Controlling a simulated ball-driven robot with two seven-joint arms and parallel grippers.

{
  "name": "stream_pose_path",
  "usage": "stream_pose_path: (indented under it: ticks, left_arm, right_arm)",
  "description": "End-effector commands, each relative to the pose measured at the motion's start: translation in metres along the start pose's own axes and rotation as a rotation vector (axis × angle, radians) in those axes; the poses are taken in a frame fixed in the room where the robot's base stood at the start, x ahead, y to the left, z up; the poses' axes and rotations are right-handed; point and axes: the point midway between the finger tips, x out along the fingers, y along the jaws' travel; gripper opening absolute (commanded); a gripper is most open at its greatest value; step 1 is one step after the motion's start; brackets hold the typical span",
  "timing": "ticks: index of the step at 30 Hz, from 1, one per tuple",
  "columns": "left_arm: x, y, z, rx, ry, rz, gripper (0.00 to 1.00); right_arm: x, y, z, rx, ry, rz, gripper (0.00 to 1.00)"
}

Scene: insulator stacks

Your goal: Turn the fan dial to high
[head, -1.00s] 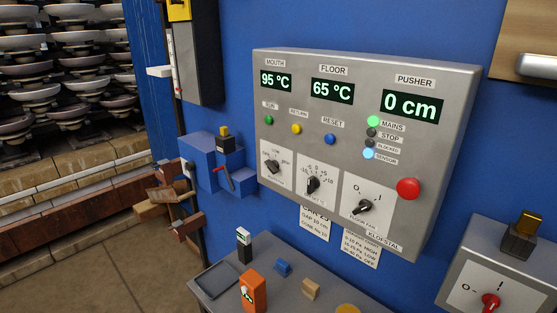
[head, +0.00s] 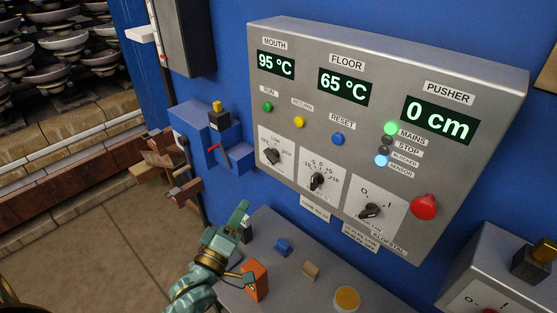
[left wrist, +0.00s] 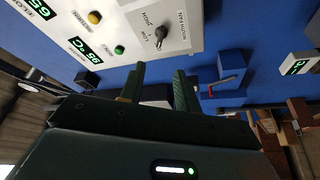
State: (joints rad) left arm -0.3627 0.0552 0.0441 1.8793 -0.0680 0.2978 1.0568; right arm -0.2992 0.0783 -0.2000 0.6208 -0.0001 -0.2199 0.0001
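The fan dial (head: 272,156) is a dark knob on a white plate marked with LOW, at the lower left of the grey control panel (head: 290,40). In the left wrist view the dial (left wrist: 161,34) shows near the top, with LOW and HIGH lettering beside it. Its exact setting is hard to read. My left gripper (head: 240,238) is below the panel, over the small table, apart from the dial. In the left wrist view its fingers (left wrist: 160,70) stand apart with nothing held between them, the dial beyond the tips. My right gripper is not in view.
Two other dials, the middle one (head: 317,181) and the floor fan switch (head: 369,211), and a red button (head: 424,206) are on the panel. A blue bracket with a red lever (head: 218,151) juts out left. The table holds an orange box (head: 257,279) and small blocks.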

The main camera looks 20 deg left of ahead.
Motion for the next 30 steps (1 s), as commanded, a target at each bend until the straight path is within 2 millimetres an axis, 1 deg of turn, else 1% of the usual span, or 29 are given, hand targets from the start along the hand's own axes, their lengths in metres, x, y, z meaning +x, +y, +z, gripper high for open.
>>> stream_pose_path:
  ticks: [2,5,8,15,18,21,25,30]
  left_arm:
    - [0.006,0.0,0.0,-0.015,0.0,0.001,0.33]
    - [0.02,0.001,0.0,-0.015,0.0,0.001,0.33]
    - [0.043,0.001,0.0,-0.013,0.0,0.001,0.33]
    - [0.105,0.001,0.0,-0.013,0.0,0.0,0.33]
    - [0.127,0.0,0.001,-0.012,-0.001,-0.001,0.33]
    - [0.144,-0.001,0.001,-0.011,-0.002,-0.002,0.33]
    - [0.157,-0.002,0.001,-0.012,-0.003,-0.004,0.33]
    - [0.163,-0.002,0.001,-0.012,-0.003,-0.004,0.33]
  right_arm:
    - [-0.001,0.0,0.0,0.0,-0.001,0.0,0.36]
    - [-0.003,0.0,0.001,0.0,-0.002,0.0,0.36]
    - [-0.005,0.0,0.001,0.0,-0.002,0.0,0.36]
    - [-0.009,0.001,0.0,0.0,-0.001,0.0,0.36]
    - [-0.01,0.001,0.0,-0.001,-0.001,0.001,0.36]
    - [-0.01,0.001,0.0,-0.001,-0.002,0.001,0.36]
    - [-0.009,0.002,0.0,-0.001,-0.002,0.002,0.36]
    - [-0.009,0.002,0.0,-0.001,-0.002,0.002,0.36]
